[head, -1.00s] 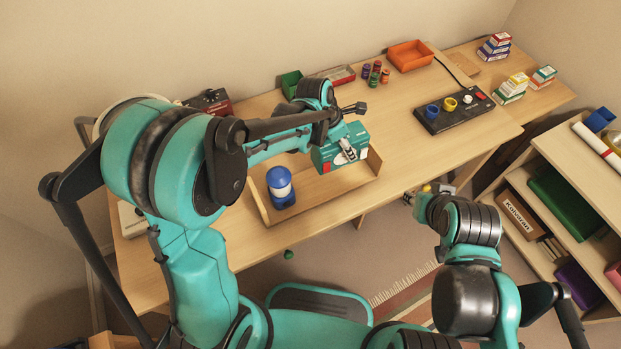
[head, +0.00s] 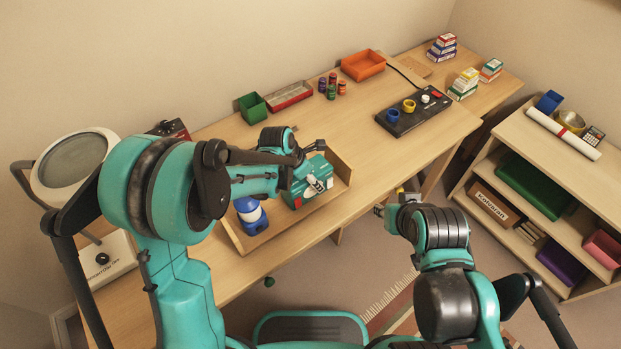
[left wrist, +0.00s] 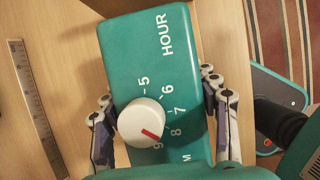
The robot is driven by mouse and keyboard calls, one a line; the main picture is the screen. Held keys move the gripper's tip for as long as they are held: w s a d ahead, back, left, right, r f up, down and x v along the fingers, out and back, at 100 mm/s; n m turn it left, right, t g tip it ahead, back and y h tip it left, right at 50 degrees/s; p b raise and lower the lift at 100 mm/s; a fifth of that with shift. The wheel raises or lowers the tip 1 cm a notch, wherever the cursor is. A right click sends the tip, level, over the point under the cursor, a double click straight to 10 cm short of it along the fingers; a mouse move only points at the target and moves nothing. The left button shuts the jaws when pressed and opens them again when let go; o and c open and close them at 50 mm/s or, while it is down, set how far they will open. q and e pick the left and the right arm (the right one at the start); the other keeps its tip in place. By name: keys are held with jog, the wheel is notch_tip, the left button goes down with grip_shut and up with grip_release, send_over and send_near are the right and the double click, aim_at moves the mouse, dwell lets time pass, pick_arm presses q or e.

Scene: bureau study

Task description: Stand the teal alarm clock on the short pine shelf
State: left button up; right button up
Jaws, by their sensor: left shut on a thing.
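The teal alarm clock (head: 313,181) is in my left gripper (head: 318,185), above the shallow wooden tray on the desk. In the left wrist view the clock (left wrist: 150,60) fills the middle, showing "HOUR", numbers and a white knob with a red mark. The fingers of the left gripper (left wrist: 165,125) are shut on its two sides. A low pine shelf unit (head: 515,135) stands at the right, apart from the desk, with open tiers. My right gripper (head: 384,211) is beyond the desk's front edge, partly hidden by its own arm; its jaws are unclear.
The wooden tray (head: 340,190) holds a blue and white object (head: 251,215). A dark panel (head: 413,115) lies on the desk.

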pick_arm(q)
jog(key=shift+c, duration=0.2)
jog(key=o, duration=1.5)
